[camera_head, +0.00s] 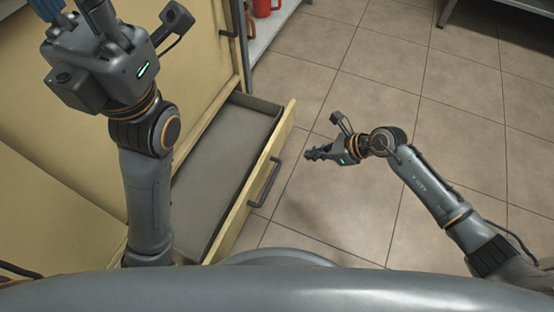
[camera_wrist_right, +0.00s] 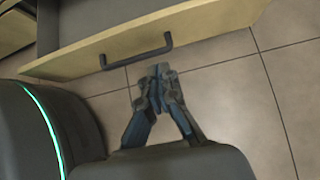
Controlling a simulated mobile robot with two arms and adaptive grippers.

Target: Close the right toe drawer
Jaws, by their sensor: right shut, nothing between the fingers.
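The toe drawer (camera_head: 232,150) is pulled out from the base of the yellow cabinet (camera_head: 195,52). It has a grey inside that looks empty and a pale yellow front with a dark bar handle (camera_head: 265,183). The drawer front also shows in the right wrist view (camera_wrist_right: 200,27), with its handle (camera_wrist_right: 137,50) just beyond my fingertips. My right gripper (camera_head: 308,154) is shut and empty, in front of the drawer front and to its right, apart from it. The wrist view shows its fingertips (camera_wrist_right: 158,70) together. My left arm rises over the cabinet side; its fingers (camera_head: 50,8) are mostly cut off at the top edge.
The tiled floor (camera_head: 340,215) is open to the right of the drawer. A shelf with red items (camera_head: 262,8) stands beyond the cabinet at the top. A grey metal piece of furniture (camera_head: 447,12) shows at the top right.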

